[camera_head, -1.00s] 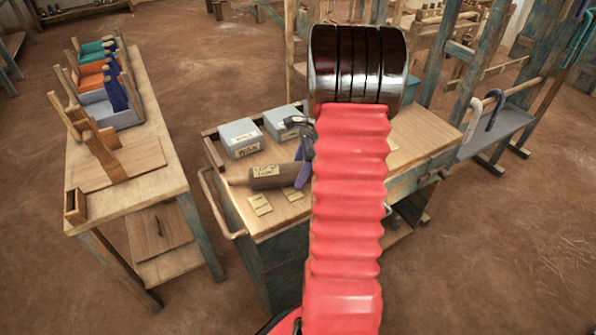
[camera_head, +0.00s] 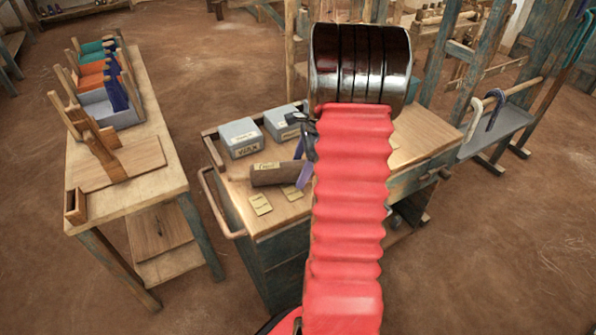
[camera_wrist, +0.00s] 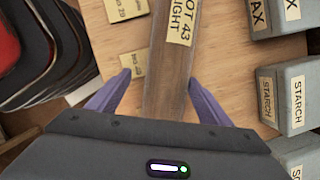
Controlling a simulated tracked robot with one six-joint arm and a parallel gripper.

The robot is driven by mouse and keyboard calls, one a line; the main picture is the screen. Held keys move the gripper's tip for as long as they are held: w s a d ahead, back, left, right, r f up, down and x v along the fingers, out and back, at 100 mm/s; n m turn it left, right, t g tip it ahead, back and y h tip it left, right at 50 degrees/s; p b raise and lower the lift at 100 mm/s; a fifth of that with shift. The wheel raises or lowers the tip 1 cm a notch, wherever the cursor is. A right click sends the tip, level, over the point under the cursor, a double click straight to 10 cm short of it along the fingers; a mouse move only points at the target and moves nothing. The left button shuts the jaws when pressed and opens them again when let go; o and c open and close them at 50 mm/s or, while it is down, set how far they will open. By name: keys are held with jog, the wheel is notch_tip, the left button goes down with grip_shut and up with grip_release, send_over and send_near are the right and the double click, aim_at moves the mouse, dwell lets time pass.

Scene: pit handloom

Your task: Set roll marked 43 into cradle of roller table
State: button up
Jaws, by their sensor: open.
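A brown roll (camera_head: 277,174) lies on the top of the blue-grey cart in the head view. In the wrist view the roll (camera_wrist: 168,82) carries a label that reads "LOT 43" with a second, partly cut word. My gripper (camera_wrist: 159,76) is open, with one purple finger on each side of the roll and gaps showing beside it. In the head view my gripper (camera_head: 305,165) is at the roll's right end, partly hidden by my arm. The left table (camera_head: 172,175) has a wooden board and upright pieces (camera_head: 100,140); I cannot tell which part is the cradle.
Two grey boxes (camera_head: 240,138) stand behind the roll; a starch box (camera_wrist: 292,92) is at right in the wrist view. Small paper tags (camera_head: 260,204) lie in front of the roll. A grey tray (camera_head: 112,112) is on the left table. Bare floor separates table and cart.

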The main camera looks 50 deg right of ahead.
jog(key=v, duration=1.1)
dwell(0.5)
jog(key=a+r+n+h, duration=0.1)
jog(key=a+r+n, duration=0.4)
jog(key=a, duration=0.6)
jog(key=a+r+n+h, duration=0.1)
jog(key=a+r+n, duration=0.3)
jog(key=a+n, duration=0.45)
jog(key=s+a+n+t, duration=0.1)
jog(key=s+a+n, duration=0.4)
jog(key=a, duration=0.4)
jog(key=s+a+n+t, duration=0.2)
jog(key=s+a+n, duration=0.4)
jog(key=a, duration=0.3)
jog(key=shift+a+r+n+h, duration=0.2)
jog(key=shift+a+n+h, duration=0.15)
jog(key=shift+n, duration=0.3)
jog(key=shift+w, duration=0.1)
